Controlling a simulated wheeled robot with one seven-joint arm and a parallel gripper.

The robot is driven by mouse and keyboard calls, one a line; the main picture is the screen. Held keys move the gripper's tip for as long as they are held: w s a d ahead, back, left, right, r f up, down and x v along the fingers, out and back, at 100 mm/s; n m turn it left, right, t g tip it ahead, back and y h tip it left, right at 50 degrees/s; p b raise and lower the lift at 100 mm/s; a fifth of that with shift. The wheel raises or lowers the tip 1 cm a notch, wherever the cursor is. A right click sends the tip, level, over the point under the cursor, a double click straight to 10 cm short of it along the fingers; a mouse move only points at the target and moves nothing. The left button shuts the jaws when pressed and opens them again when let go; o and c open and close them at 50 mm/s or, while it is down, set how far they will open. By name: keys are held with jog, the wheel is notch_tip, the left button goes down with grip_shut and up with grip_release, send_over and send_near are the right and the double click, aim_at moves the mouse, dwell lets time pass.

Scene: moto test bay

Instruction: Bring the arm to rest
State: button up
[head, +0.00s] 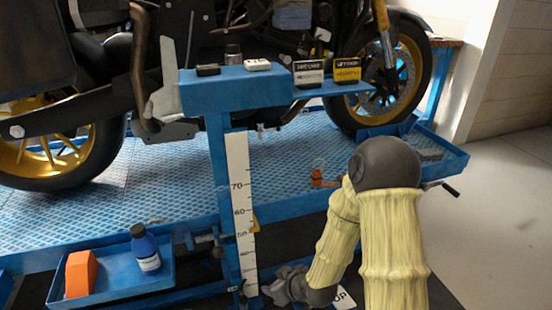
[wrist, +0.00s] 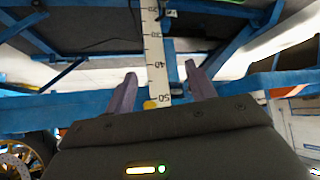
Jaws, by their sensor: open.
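My arm, in a pale yellow sleeve with a dark elbow (head: 388,163), is bent down in front of the motorcycle lift. My gripper (head: 272,290) is low at the bottom of the head view, just right of the white measuring scale (head: 241,205). In the wrist view my gripper (wrist: 160,70) has its two fingers apart with nothing held between them. The scale (wrist: 154,45) shows behind the gap between the fingers. I cannot tell the exact distance from the fingers to it.
A blue lift platform (head: 285,160) carries a motorcycle. A blue shelf (head: 235,92) holds small boxes. A low blue tray (head: 115,280) holds an orange block (head: 81,274) and a blue bottle (head: 146,249). Another blue tray (head: 452,158) is beside my elbow. Open floor (head: 500,230) lies right.

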jog(key=s+d+r+m+g+h, duration=0.45)
jog(key=s+d+r+m, duration=0.35)
jog(key=s+d+r, duration=0.5)
notch_tip(320, 180, up, 40)
jog(key=w+d+p, duration=0.1)
jog(key=w+p, duration=0.1)
jog(key=p, duration=3.7)
jog(key=shift+d+f+h, duration=0.2)
jog(key=shift+d+h, duration=0.15)
